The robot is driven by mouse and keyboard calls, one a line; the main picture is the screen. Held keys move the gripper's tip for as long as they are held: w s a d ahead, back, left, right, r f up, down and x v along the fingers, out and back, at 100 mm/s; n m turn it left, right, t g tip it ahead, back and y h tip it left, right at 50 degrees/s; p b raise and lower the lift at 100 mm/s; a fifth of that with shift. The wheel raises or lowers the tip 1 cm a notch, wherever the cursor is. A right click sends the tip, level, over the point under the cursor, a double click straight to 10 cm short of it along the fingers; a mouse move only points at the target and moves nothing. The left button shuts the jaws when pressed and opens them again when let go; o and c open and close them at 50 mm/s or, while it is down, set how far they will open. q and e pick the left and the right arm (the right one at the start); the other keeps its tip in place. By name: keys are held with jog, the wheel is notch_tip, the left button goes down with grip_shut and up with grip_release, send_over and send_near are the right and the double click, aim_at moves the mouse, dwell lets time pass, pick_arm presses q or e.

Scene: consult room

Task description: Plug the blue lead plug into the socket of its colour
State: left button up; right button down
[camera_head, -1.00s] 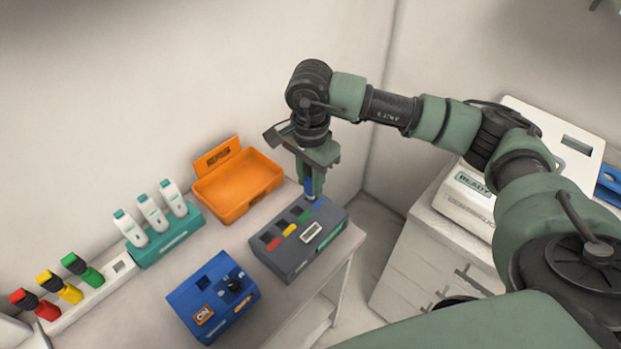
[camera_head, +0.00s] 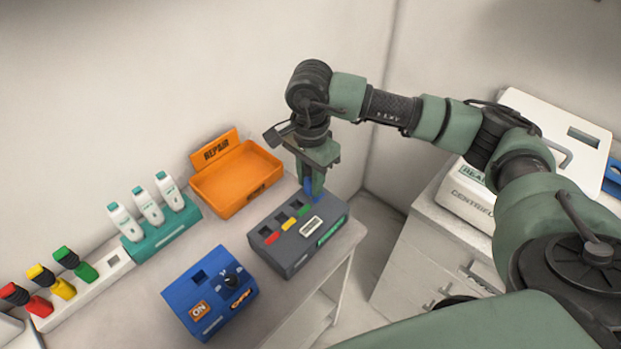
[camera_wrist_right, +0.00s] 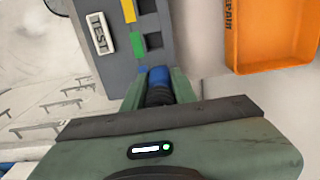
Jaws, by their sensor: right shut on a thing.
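The grey socket box (camera_head: 284,262) stands at the table's right end, with sockets marked red, yellow, green and blue. My right gripper (camera_head: 312,188) points down over its blue-marked end and is shut on the blue lead plug. The blue plug (camera_wrist_right: 158,76) shows between the fingers in the right wrist view, at the end of the box (camera_wrist_right: 122,72) beside the blue mark (camera_wrist_right: 141,69). The blue socket's opening is hidden, so I cannot tell how far the plug is in. Red (camera_head: 38,305), yellow (camera_head: 63,289) and green (camera_head: 86,272) plugs sit in a white rack. My left gripper is not in view.
An orange repair tray (camera_head: 222,192) lies behind the socket box, against the wall. A blue switch box (camera_head: 180,292) stands to its left front. A teal holder (camera_head: 160,240) carries white handheld devices. A white centrifuge (camera_head: 466,205) stands on a cabinet at right.

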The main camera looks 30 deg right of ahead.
jog(key=c, duration=1)
grip_release()
jog(key=shift+c, duration=0.2)
notch_tip(320, 180, up, 8)
jog(key=shift+f+b, duration=0.15)
jog(key=shift+b, duration=0.95)
